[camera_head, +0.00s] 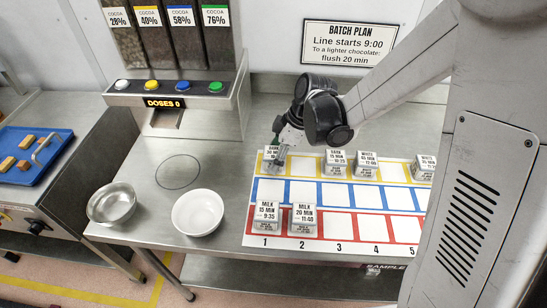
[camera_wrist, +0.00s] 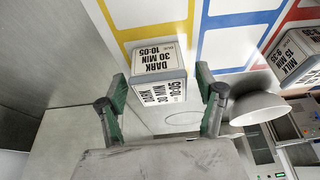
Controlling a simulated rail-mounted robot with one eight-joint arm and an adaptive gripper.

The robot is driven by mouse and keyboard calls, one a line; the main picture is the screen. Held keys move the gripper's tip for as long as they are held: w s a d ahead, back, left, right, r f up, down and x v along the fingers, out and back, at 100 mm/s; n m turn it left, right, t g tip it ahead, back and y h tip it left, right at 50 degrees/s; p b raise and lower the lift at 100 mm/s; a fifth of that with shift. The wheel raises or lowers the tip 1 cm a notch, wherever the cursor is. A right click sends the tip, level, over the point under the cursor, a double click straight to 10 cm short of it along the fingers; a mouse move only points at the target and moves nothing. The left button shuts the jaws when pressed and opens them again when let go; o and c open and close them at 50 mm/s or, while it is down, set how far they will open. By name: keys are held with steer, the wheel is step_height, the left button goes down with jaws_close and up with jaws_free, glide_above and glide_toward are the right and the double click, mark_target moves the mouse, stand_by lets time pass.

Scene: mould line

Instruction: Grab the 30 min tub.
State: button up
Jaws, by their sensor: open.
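The tub labelled DARK 30 MIN 10:05 (camera_wrist: 160,62) stands between the two green-padded fingers of my gripper (camera_wrist: 161,80) in the wrist view. The fingers are open, with a visible gap on each side of the tub. In the head view this tub (camera_head: 270,154) sits in the first cell of the yellow row at the back left of the plan mat. My gripper (camera_head: 278,146) is at it there and partly hides it.
DARK (camera_head: 335,158) and WHITE (camera_head: 366,161) tubs stand farther right in the yellow row. MILK 15 MIN (camera_head: 268,213) and MILK 20 MIN (camera_head: 303,215) tubs stand in the red row. A white bowl (camera_head: 198,212) and a metal bowl (camera_head: 112,204) are left of the mat. The blue row is empty where visible.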

mark_target(270, 152)
steer(key=shift+a+f, duration=0.2)
steer(key=shift+f, duration=0.3)
steer(key=shift+c, duration=0.3)
steer(key=c, duration=1.3)
steer(key=shift+o, duration=0.2)
steer(key=shift+r, duration=0.85)
step_height(270, 152, up, 3)
steer(key=shift+f, duration=0.15)
steer(key=s+a+r, duration=0.7)
steer(key=s+a, duration=0.1)
step_height(270, 152, up, 7)
steer(key=p, duration=0.4)
steer(key=shift+s+f, duration=0.15)
steer(key=shift+s, duration=0.15)
